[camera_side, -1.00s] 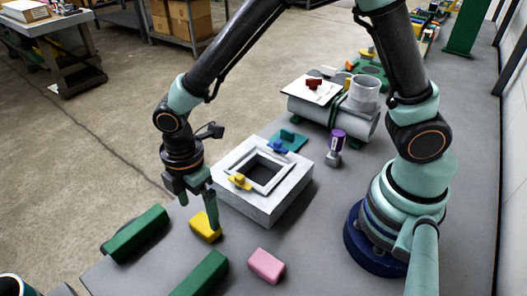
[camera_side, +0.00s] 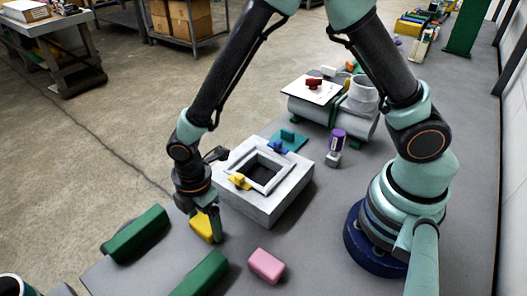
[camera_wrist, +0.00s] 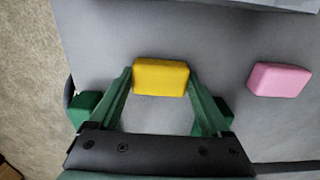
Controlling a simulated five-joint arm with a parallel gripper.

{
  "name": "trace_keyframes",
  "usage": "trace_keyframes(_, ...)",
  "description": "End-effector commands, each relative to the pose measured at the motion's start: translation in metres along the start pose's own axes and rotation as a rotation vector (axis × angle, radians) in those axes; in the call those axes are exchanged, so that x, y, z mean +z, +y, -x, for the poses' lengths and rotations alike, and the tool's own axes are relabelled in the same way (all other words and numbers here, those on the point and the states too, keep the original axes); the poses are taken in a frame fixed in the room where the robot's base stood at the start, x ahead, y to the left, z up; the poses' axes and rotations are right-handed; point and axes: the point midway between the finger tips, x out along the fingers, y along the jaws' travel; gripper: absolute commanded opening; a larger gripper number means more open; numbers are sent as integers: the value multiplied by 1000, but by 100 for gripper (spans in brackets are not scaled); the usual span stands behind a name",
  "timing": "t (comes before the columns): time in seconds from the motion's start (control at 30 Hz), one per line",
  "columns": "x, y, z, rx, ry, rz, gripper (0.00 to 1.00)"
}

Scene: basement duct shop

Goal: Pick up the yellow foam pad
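The yellow foam pad (camera_side: 202,227) lies on the grey table in front of the white box. In the wrist view the yellow pad (camera_wrist: 161,77) sits between the tips of my two green fingers. My gripper (camera_side: 205,226) is down at the pad in the side view, and one finger partly hides it. In the wrist view my gripper (camera_wrist: 161,84) is open, with a finger close to each end of the pad. I cannot tell whether either finger touches it.
A pink pad (camera_side: 266,265) lies to the right, also in the wrist view (camera_wrist: 279,80). Two green blocks (camera_side: 136,234) (camera_side: 202,274) flank the area. The white box (camera_side: 285,198) with a square opening stands behind. A purple-topped item (camera_side: 336,142) stands further back.

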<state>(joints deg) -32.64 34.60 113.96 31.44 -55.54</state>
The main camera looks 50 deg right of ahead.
Motion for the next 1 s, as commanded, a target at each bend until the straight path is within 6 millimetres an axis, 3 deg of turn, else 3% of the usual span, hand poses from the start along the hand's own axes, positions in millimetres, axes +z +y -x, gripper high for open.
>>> trace_keyframes(0.37, 0, 0, 3, 1, 1, 0, 28)
trace_keyframes(0.57, -1, 1, 20, 4, 2, 0, 28)
trace_keyframes(0.67, -1, 1, 38, 5, 4, 0, 28)
trace_keyframes(1.0, -1, 1, 134, 7, 5, 0, 28)
